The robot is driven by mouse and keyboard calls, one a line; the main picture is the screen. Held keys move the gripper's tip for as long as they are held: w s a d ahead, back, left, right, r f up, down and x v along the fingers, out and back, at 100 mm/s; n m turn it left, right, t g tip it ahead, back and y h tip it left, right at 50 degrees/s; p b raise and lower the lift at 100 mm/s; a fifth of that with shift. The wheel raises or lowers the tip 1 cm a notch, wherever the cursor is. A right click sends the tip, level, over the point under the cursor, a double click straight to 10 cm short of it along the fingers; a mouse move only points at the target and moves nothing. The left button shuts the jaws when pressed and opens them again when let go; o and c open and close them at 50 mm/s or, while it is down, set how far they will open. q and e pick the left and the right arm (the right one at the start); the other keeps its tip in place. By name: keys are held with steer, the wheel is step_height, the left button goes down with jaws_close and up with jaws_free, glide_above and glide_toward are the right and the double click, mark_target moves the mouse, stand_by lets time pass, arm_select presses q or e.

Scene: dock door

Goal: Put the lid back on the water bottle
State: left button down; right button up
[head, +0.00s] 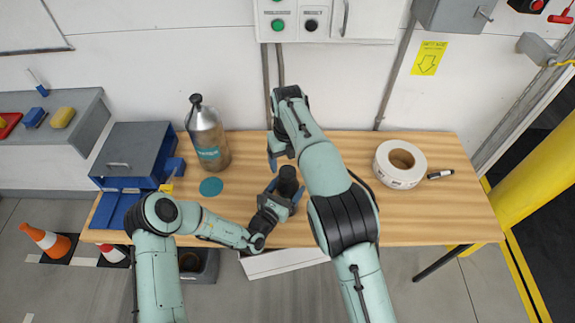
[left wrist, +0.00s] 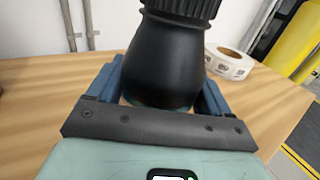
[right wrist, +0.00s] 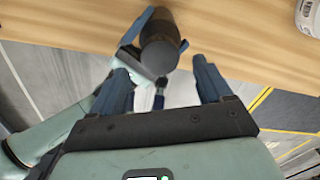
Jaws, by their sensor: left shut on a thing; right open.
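A dark bottle (head: 289,190), which I take as the water bottle, stands near the table's front edge. My left gripper (head: 284,194) is shut around its body, seen close in the left wrist view (left wrist: 165,60). A ribbed black lid (left wrist: 185,8) appears to sit on top of the bottle; its upper part is cut off and I cannot tell whether it is tightened. My right gripper (head: 274,158) is open and empty, just behind and above the bottle. In the right wrist view the lid top (right wrist: 158,56) shows beyond and between the two fingers (right wrist: 165,84).
A silver bottle (head: 207,138) with a black top stands at the back left, beside a teal disc (head: 211,187) and a grey-blue drawer box (head: 135,150). A label roll (head: 398,165) and marker (head: 440,174) lie at the right. The table's far right is clear.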

steer(key=shift+r, duration=0.25)
steer(key=shift+c, duration=0.4)
